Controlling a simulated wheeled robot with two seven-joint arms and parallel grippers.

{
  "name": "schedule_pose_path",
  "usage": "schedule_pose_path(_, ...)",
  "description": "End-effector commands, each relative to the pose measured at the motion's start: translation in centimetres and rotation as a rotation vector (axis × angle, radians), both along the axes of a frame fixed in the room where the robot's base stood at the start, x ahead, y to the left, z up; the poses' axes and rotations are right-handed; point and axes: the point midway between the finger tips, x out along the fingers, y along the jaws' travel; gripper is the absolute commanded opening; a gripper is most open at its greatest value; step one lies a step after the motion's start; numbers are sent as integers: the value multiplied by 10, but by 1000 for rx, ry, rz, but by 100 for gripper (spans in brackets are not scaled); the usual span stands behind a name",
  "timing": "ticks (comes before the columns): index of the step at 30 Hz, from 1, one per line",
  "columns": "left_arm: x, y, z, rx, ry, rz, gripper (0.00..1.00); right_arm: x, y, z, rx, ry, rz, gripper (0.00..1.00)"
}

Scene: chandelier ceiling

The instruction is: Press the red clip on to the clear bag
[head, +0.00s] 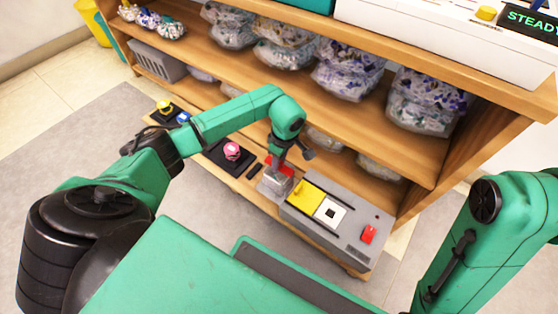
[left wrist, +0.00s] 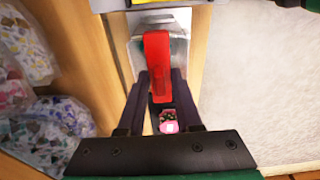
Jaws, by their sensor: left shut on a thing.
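The red clip (head: 280,166) is held between the fingers of my left gripper (head: 277,160), low over the bottom shelf. In the left wrist view the red clip (left wrist: 157,66) sits at the tips of the two dark fingers (left wrist: 160,85).
A grey panel with a yellow plate (head: 307,194) and a red switch (head: 369,234) lies right of the bag. A pink object (head: 232,151) sits on a dark pad to its left. Filled clear bags (head: 346,79) crowd the shelves above. A grey basket (head: 157,62) stands far left.

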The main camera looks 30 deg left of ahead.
Motion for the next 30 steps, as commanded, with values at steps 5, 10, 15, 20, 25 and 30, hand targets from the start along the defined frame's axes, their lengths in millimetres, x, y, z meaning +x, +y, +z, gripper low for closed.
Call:
schedule_pose_path(5, 0, 0, -3, 0, 0, 0, 0, -1, 0, -2, 0, -1, -1, 0)
schedule_pose_path(10, 0, 0, -5, 0, 0, 0, 0, -1, 0, -4, 0, -2, -1, 0)
schedule_pose_path(15, 0, 0, -7, 0, 0, 0, 0, -1, 0, -5, 0, -2, -1, 0)
schedule_pose_path(20, 0, 0, -9, 0, 0, 1, 0, -1, 0, -6, -1, -3, -1, 0)
schedule_pose_path(25, 0, 0, -11, 0, 0, 1, 0, -1, 0, -8, -1, -3, -1, 0)
schedule_pose_path(30, 0, 0, -13, 0, 0, 1, 0, -1, 0, -9, -1, -3, -1, 0)
